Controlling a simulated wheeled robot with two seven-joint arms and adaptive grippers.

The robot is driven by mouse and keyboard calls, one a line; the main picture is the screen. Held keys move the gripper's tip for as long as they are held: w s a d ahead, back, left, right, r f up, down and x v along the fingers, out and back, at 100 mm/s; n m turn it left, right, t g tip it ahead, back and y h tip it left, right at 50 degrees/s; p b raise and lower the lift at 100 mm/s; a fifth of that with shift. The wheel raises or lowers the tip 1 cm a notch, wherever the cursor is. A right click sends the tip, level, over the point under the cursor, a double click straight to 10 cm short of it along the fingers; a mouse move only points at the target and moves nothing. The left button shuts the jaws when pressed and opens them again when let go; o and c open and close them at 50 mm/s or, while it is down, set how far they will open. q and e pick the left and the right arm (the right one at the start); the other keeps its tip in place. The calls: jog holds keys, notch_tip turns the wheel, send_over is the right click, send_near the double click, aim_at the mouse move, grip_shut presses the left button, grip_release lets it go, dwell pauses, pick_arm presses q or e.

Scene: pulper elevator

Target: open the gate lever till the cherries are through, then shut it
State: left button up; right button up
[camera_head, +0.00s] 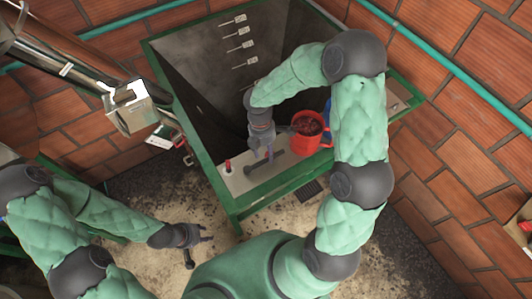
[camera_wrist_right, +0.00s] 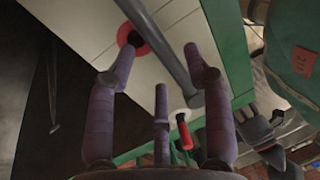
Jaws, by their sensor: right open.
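A grey bar (camera_wrist_right: 160,45), which looks like the gate lever, runs over a pale panel with a red ring (camera_wrist_right: 131,36) beside its upper part. In the head view the dark bar (camera_head: 266,166) lies on the panel at the tank's front. My right gripper (camera_head: 264,154) hangs just above it; in the wrist view its fingers (camera_wrist_right: 158,70) are spread, the bar passing between or beyond them; contact cannot be told. A red bucket (camera_head: 307,137) holds dark red cherries (camera_head: 308,123). My left gripper (camera_head: 203,236) is low at left, away from the panel; its fingers are too small to judge.
The deep tank (camera_head: 190,70) has a green rim and small white tags inside. A red-topped upright handle (camera_head: 228,165) stands at the panel's left end; a red handle also shows in the wrist view (camera_wrist_right: 184,132). A metal pipe (camera_head: 75,50) crosses at upper left. Brick walls enclose the place.

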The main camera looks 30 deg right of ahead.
jog(key=shift+s+f, duration=0.25)
jog(key=shift+f, duration=0.35)
jog(key=shift+w+f, duration=0.1)
jog(key=shift+f, duration=0.05)
grip_shut()
